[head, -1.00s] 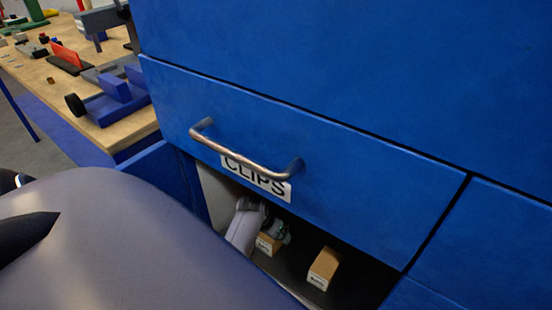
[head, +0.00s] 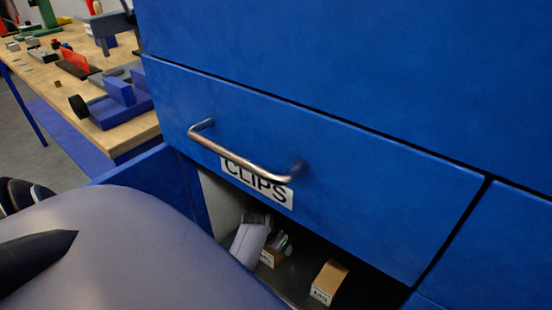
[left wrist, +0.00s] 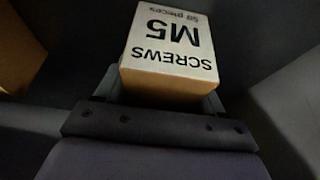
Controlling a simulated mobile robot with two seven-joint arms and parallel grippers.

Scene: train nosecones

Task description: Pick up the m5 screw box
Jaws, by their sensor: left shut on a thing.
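The M5 screw box (left wrist: 168,45) is a cardboard box with a white label reading "SCREWS M5", upside down in the left wrist view. My left gripper (left wrist: 165,88) is shut on it, with a finger on either side. In the head view, my left gripper (head: 280,243) is inside the open drawer under the "CLIPS" drawer front. A cardboard box (head: 268,258) shows beside it there, partly hidden behind my arm. I cannot tell whether the held box is clear of the drawer floor. My right gripper is not in view.
Another cardboard box (head: 330,280) lies in the drawer to the right. The closed drawer front with its metal handle (head: 240,155) and "CLIPS" label (head: 257,183) overhangs the opening. A wooden workbench (head: 50,90) with several parts stands at the left.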

